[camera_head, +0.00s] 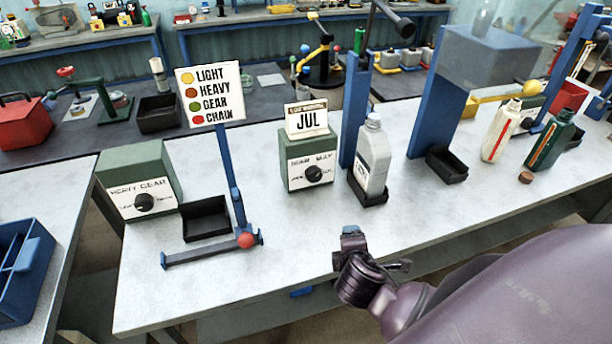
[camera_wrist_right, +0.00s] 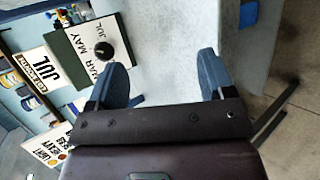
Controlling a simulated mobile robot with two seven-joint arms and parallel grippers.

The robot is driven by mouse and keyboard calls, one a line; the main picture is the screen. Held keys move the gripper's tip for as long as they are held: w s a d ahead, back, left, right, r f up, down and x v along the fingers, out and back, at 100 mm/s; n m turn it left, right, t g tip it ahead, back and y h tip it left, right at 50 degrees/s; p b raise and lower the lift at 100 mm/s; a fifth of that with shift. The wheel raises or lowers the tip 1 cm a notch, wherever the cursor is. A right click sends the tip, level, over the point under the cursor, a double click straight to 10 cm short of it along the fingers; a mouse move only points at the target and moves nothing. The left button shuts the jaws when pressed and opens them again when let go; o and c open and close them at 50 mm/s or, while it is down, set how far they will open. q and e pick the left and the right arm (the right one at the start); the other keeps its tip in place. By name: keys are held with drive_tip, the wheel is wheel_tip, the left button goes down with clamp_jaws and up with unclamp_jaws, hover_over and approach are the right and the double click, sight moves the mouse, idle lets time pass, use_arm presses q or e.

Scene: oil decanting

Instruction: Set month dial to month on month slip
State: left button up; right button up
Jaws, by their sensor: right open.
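The month slip (camera_head: 311,120), a white card reading JUL, stands on top of a green box (camera_head: 296,148). The month dial (camera_head: 313,173) is a round black knob on the box's white front plate, with month labels around it. In the right wrist view the dial (camera_wrist_right: 104,50) is at upper left, with MAR, MAY and JUL legible; its pointer direction is too small to tell. My right gripper (camera_wrist_right: 163,78) is open and empty, apart from the dial. In the head view my right gripper (camera_head: 352,236) is over the table's front part, below and right of the dial. My left gripper is out of view.
A grey bottle (camera_head: 373,155) stands in a black tray right of the month box. At left are a HEAVY GEAR box (camera_head: 140,175), a black bin (camera_head: 205,218) and a blue post with a colour legend sign (camera_head: 210,95). The table in front of the month box is clear.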

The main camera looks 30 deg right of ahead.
sight(316, 178)
drive_tip(key=w+n+t, duration=0.1)
drive_tip(key=n, duration=0.1)
drive_tip(key=w+d+n+t, duration=0.1)
drive_tip(key=w+n, duration=0.1)
drive_tip(key=w+d+n+t, duration=0.1)
drive_tip(key=w+n, duration=0.1)
drive_tip(key=shift+w+r+n+h, duration=0.15)
drive_tip(key=shift+w+n+h, duration=0.05)
drive_tip(key=shift+n+h, duration=0.2)
drive_tip(key=w+n+t+y, duration=0.1)
drive_tip(key=w+n, duration=0.1)
drive_tip(key=n, duration=0.2)
drive_tip(key=w+n+t, duration=0.2)
drive_tip(key=n, duration=0.2)
drive_tip(key=w+n+t+y, duration=0.1)
drive_tip(key=w+n+t, duration=0.1)
drive_tip(key=w+n, duration=0.1)
drive_tip(key=shift+d+r+n+y, duration=0.3)
drive_tip(key=shift+d+n, duration=0.05)
drive_tip(key=shift+n, duration=0.35)
drive_tip(key=shift+w+n+t+y, duration=0.4)
drive_tip(key=shift+w+n+y, duration=0.1)
drive_tip(key=shift+n, duration=0.5)
drive_tip(key=x, duration=1)
drive_tip(key=shift+w+d, duration=0.15)
drive_tip(key=shift+w, duration=0.05)
drive_tip(key=c, duration=0.9)
